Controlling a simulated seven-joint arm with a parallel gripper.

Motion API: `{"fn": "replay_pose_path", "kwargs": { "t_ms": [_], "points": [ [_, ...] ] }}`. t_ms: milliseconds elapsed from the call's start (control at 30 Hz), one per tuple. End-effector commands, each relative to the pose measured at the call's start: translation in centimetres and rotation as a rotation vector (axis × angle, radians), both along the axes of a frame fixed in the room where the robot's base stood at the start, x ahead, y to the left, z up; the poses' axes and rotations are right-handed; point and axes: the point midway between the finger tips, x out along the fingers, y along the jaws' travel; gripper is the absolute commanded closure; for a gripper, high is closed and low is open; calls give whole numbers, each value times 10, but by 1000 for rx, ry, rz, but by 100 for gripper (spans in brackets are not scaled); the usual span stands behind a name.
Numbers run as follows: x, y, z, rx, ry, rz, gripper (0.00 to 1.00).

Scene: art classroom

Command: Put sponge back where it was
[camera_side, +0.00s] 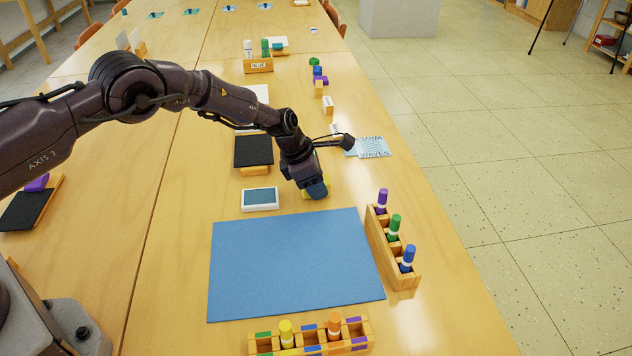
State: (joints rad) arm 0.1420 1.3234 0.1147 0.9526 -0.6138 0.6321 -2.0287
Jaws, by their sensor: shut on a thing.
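My gripper (315,188) points down at the table, just beyond the top right part of the blue mat (290,265). It is shut on the sponge (327,182), of which only small yellow edges show on both sides of the gripper. The gripper hides most of the sponge, and I cannot tell whether it touches the table. A small white tray (246,206) with a blue-grey inside lies to the left of the gripper.
A wooden rack (403,279) with purple, green and blue markers stands along the mat's right edge. Another rack (263,346) holds yellow and orange markers in front. A dark board (253,150) and a light-blue card (374,148) lie beyond. The mat is bare.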

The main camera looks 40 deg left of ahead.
Motion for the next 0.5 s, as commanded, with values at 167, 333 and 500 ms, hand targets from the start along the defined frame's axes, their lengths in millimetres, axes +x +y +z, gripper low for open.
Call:
{"fn": "replay_pose_path", "kwargs": {
  "t_ms": [167, 333, 500],
  "points": [
    [0, 0, -3, -1, -1, 0, 49],
    [0, 0, -3, 0, 0, 0, 33],
    [0, 0, -2, 0, 0, 0, 33]
  ]
}}
